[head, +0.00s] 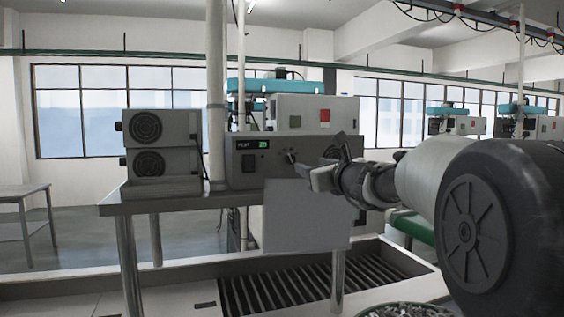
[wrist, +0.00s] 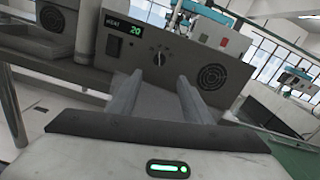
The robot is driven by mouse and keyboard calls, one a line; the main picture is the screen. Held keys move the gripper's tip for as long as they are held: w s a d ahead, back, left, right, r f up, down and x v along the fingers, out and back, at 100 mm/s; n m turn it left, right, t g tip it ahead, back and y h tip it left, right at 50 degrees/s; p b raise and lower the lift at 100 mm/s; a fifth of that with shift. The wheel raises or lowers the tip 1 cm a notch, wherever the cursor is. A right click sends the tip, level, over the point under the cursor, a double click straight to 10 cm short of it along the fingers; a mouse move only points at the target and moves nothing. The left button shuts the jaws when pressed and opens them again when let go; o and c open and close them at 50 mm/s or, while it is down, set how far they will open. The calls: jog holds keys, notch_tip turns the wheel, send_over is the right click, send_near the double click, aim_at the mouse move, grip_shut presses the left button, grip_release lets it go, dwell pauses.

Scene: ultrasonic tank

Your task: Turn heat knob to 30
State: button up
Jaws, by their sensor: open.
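The heat knob (wrist: 158,57) is a small dark dial with a light mark on the front of a grey control box (wrist: 185,50). In the head view the knob (head: 290,156) shows just left of my gripper. A green display (wrist: 135,29) labelled HEAT reads 20 in the wrist view. My gripper (wrist: 158,80) is open and empty. Its two fingers point at the panel, with the knob between and beyond their tips. The fingers appear apart from the knob. In the head view my gripper (head: 322,165) is in front of the box's right part.
A black switch (wrist: 115,58) and a round vent (wrist: 212,76) flank the knob. Two stacked grey fan units (head: 160,150) stand left on the metal table (head: 165,196). A box with green and red buttons (head: 324,115) is behind. A slatted trough (head: 300,285) runs below.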

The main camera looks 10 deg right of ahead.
aim_at(291, 160)
jog(key=p+x, duration=0.5)
jog(key=x, duration=1)
jog(key=shift+w+a, duration=0.1)
jog(key=shift+w, duration=0.1)
jog(key=shift+f, duration=0.1)
jog(key=c, duration=1.1)
